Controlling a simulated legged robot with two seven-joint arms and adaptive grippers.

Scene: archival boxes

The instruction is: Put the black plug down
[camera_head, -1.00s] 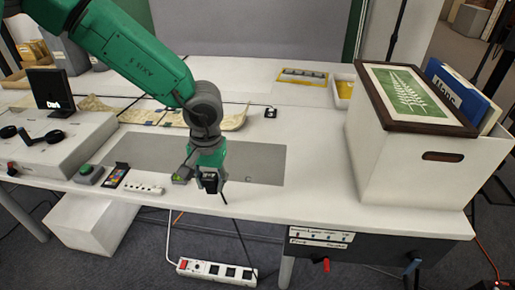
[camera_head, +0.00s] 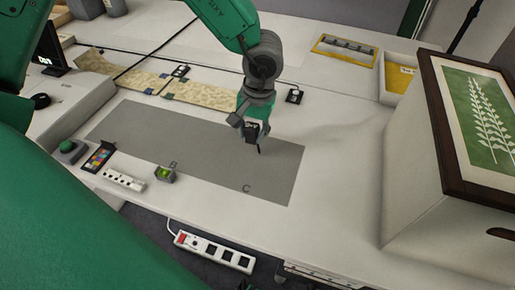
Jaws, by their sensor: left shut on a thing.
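My left gripper (camera_head: 252,128) is shut on the black plug (camera_head: 251,134), above the right part of the grey mat (camera_head: 215,145). The plug is small and partly hidden between the fingers. A short dark piece, perhaps its cord, points down from it toward the mat. I cannot tell whether the plug touches the mat. A letter C is marked on the mat, in front of the gripper. My right gripper is not in view.
A small box with a green light (camera_head: 164,174), a white socket strip (camera_head: 124,180) and a colour card (camera_head: 99,157) line the front. A white box with a framed leaf picture (camera_head: 483,120) stands right. A power strip (camera_head: 214,251) lies below the table edge.

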